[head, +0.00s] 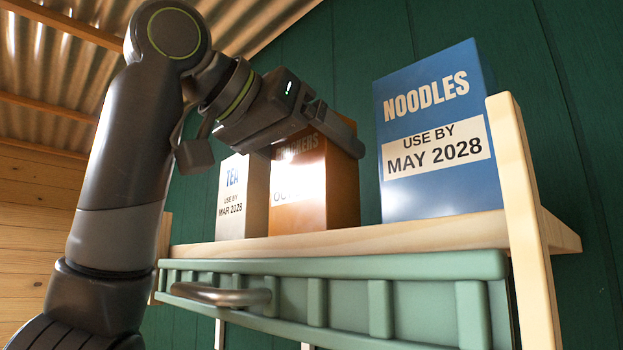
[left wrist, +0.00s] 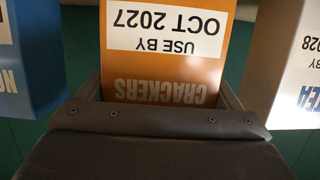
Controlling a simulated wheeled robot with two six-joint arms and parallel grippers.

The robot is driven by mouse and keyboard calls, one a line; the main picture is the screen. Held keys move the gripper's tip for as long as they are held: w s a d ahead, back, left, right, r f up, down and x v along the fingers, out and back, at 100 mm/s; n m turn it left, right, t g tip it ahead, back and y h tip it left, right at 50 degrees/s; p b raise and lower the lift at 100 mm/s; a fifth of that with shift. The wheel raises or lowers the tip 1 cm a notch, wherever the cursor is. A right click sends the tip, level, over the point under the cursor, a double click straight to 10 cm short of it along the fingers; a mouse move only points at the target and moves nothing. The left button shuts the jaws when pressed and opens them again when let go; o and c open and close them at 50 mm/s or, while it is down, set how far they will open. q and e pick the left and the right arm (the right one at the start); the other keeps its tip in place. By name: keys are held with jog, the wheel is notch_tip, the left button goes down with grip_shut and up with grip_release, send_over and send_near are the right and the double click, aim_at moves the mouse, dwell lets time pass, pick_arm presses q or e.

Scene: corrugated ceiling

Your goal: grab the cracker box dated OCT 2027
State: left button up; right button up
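The orange cracker box (head: 312,205) stands upright on the wooden shelf, between the other two boxes. In the left wrist view the cracker box (left wrist: 165,68) is upside down and reads CRACKERS, USE BY OCT 2027. My left gripper (head: 322,132) is at the upper part of this box and hides some of its lettering in the head view. In the left wrist view its fingers lie on both sides of the box, very close to it. I cannot tell whether they press on it. My right gripper is not in view.
A white tea box (head: 232,200), USE BY MAR 2028, stands close to the left of the cracker box. A blue noodles box (head: 435,190), USE BY MAY 2028, stands to the right with a gap. The shelf (head: 400,236) has a light wooden post (head: 527,220) at its right.

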pick_arm(q)
jog(key=shift+c, duration=1.3)
